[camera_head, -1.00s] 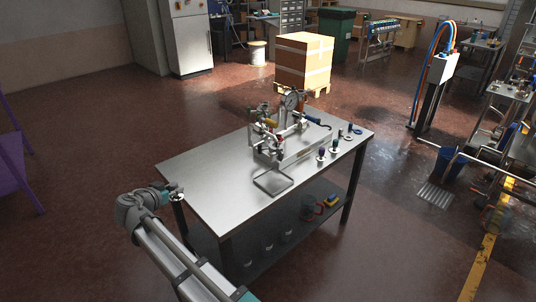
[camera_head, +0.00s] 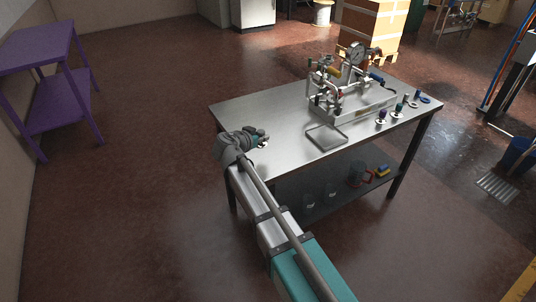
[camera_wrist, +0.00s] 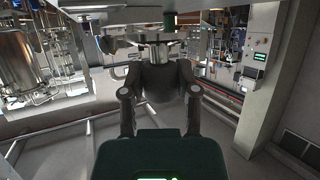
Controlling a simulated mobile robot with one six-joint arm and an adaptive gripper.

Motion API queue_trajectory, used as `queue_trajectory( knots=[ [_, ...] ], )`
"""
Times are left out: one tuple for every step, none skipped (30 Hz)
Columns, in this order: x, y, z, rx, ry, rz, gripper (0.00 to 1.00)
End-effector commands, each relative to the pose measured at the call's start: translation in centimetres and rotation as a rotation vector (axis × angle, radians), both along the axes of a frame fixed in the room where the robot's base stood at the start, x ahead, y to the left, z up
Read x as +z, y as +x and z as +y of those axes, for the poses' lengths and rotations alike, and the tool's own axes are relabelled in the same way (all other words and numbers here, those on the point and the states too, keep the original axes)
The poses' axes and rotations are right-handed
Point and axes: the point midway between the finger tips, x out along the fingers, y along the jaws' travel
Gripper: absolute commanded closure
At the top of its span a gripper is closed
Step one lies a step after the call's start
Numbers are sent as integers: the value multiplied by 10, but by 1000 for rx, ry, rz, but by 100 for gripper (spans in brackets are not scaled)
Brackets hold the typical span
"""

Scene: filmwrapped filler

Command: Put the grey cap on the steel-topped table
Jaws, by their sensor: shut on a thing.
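The steel-topped table (camera_head: 292,113) stands in the middle of the head view, its bright top bare at the left end. My gripper (camera_head: 262,140) appears over the left end of this top, near the edge. It is shut on a small pale grey piece with a flat round rim, seemingly the grey cap (camera_head: 263,146). I cannot tell whether the cap touches the top. In the wrist view my gripper (camera_wrist: 155,55) has its fingers closed around a small metallic piece, mostly hidden by the fingers.
A fixture with a gauge (camera_head: 345,85) stands on the table, with a small tray (camera_head: 326,137) before it. Several coloured-topped fittings (camera_head: 398,107) and a blue ring (camera_head: 425,99) lie at the right end. A purple table (camera_head: 40,45) stands at the left. Glass jars are on the lower shelf.

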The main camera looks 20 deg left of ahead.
Motion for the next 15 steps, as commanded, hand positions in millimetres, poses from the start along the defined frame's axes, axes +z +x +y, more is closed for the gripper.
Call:
queue_trajectory(
  knots=[
    [-10,2,-4,-1,0,0,100],
    [-12,4,-5,-1,0,0,100],
    [-15,5,-7,-1,0,0,100],
    [-17,6,-9,-1,-1,0,100],
    [-18,7,-10,0,-1,0,100],
    [-20,8,-11,0,-1,0,100],
    [-20,8,-12,0,-1,0,100],
    [-21,9,-12,0,-1,0,100],
    [-21,9,-13,0,-1,0,100],
    [-21,10,-13,1,-1,0,100],
    [-21,10,-13,1,-1,0,100],
    [-21,10,-13,1,-1,0,100],
    [-21,10,-13,1,-1,0,100],
    [-21,10,-13,1,-1,0,100],
    [-20,10,-13,1,-1,0,100]
  ],
)
